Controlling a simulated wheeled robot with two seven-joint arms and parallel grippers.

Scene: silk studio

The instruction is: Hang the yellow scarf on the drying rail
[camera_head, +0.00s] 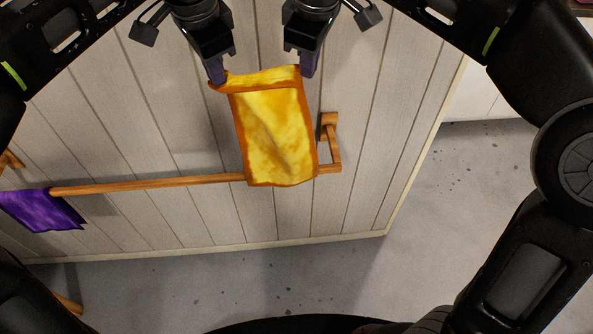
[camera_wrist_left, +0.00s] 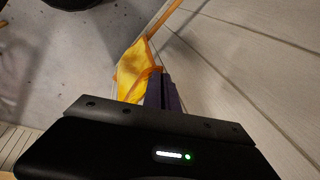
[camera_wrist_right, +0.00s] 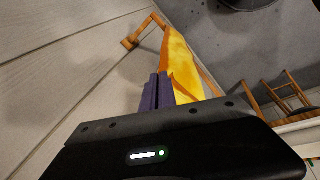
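The yellow scarf (camera_head: 272,135) with an orange border hangs between my two grippers, in front of the right part of the wooden drying rail (camera_head: 150,185). My left gripper (camera_head: 217,78) is shut on its upper left corner, and my right gripper (camera_head: 307,70) is shut on its upper right corner. The scarf hides part of the rail; whether they touch I cannot tell. The scarf also shows beyond the fingers in the left wrist view (camera_wrist_left: 136,70) and the right wrist view (camera_wrist_right: 180,65).
A purple cloth (camera_head: 42,210) hangs on the rail's left end. A wooden bracket (camera_head: 331,135) holds the right end to the pale panelled wall (camera_head: 150,120). The rail between purple cloth and scarf is bare. Wooden furniture (camera_wrist_right: 280,95) stands on the grey floor in the right wrist view.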

